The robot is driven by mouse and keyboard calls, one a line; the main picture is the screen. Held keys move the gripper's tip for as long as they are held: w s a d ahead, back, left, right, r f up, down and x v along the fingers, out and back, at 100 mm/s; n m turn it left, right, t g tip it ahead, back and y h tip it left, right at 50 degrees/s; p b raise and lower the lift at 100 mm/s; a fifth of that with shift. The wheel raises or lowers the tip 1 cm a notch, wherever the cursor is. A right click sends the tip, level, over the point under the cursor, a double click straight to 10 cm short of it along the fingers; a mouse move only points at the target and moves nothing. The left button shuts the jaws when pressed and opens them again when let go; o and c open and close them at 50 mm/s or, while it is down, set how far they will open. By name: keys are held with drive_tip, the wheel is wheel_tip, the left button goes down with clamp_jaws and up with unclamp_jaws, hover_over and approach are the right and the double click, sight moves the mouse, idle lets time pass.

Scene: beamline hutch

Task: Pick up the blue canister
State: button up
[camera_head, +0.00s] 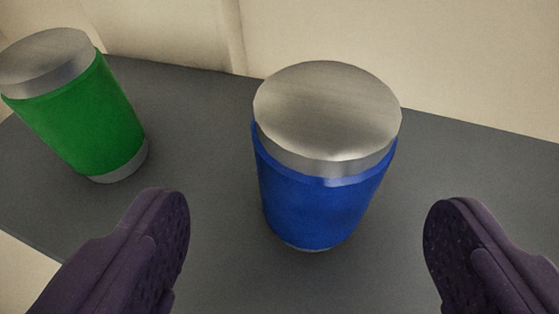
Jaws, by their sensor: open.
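The blue canister (322,205) stands upright on a dark grey surface, in the middle of the view. It has a wide silver metal lid and a thin silver rim at its base. My gripper (307,235) is open, with one dark purple finger at the lower left and the other at the lower right. The canister appears between and beyond the fingertips in the picture, with a gap on both sides. Nothing is between the fingers touching them.
A green canister (84,120) with a silver lid stands to the left, partly cut off by the picture edge. The grey surface (205,115) is bare between the two canisters and to the right of the blue one. A cream wall (440,50) rises behind.

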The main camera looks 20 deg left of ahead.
sight(328, 73)
drive_tip(key=x, duration=0.2)
drive_tip(key=b+x, duration=0.1)
drive_tip(key=x, duration=0.3)
drive_tip(key=shift+w+d+r, duration=0.15)
drive_tip(key=shift+w+d, duration=0.1)
drive_tip(key=shift+w, duration=0.1)
drive_tip(key=shift+r, duration=0.1)
drive_tip(key=shift+c, duration=0.2)
drive_tip(key=c, duration=1.2)
drive_tip(key=shift+r, duration=0.45)
wheel_tip(328, 73, up, 3)
drive_tip(key=shift+s+d+r+p, duration=0.1)
drive_tip(key=shift+s+p, duration=0.1)
drive_tip(key=shift+p, duration=0.6)
drive_tip(key=s+d+b, duration=0.1)
drive_tip(key=s+b, duration=0.2)
drive_tip(key=s, duration=0.2)
drive_tip(key=s+d+b, duration=0.1)
drive_tip(key=s+b, duration=0.2)
drive_tip(key=s, duration=0.2)
drive_tip(key=s+d+r+b, duration=0.1)
drive_tip(key=s+d+b, duration=0.1)
drive_tip(key=s, duration=0.3)
drive_tip(key=shift+d+b, duration=0.1)
drive_tip(key=shift+b, duration=0.3)
